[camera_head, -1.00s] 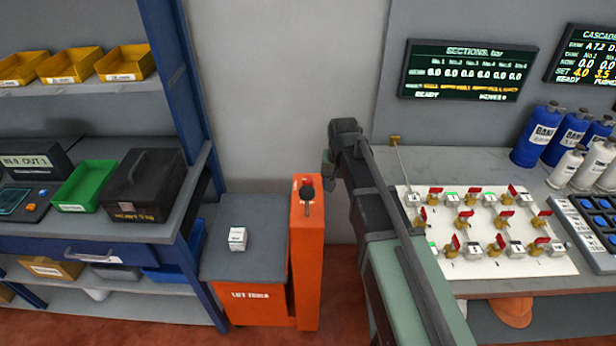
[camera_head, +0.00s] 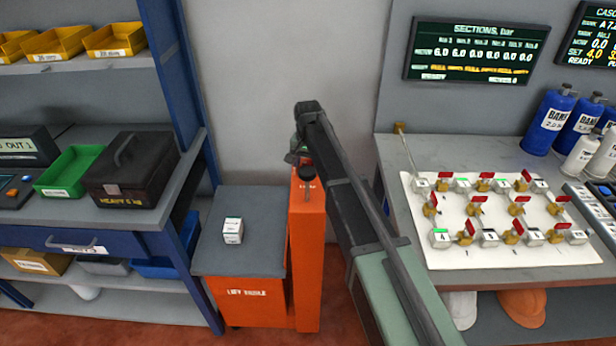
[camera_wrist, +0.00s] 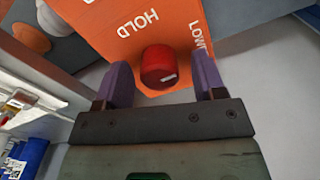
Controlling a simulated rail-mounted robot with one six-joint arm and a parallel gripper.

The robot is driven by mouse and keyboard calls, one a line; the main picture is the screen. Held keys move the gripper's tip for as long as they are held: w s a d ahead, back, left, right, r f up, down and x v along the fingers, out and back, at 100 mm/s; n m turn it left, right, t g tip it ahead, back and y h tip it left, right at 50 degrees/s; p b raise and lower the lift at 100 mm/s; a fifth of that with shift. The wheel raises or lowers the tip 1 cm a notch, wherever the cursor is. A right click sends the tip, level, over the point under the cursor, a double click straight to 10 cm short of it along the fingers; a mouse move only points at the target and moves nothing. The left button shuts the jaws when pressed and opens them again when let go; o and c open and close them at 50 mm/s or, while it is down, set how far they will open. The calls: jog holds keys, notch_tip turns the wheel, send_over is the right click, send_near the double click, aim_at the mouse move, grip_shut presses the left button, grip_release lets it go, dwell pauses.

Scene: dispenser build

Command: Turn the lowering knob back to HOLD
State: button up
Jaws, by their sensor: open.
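The red lowering knob (camera_wrist: 158,68) sits on the orange panel (camera_wrist: 105,30) in the wrist view, with a small white mark on its face. The words HOLD and LOWER, the latter partly cut off, are printed on the panel beyond it. My gripper (camera_wrist: 163,75) is open, with one purple finger on each side of the knob; I cannot tell whether either finger touches it. In the head view my gripper (camera_head: 301,150) is at the top of the orange post (camera_head: 306,255) of the lift table, and largely hides the knob there.
A black ball-topped lever (camera_head: 307,173) stands on the post close to my gripper. A small white box (camera_head: 233,230) rests on the grey lift table top (camera_head: 215,260). The valve board (camera_head: 480,258) lies on the bench at right. A blue-framed shelf (camera_head: 170,75) stands at left.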

jog(key=shift+f, duration=0.15)
jog(key=c, duration=0.9)
jog(key=shift+n, duration=0.8)
jog(key=o, duration=0.9)
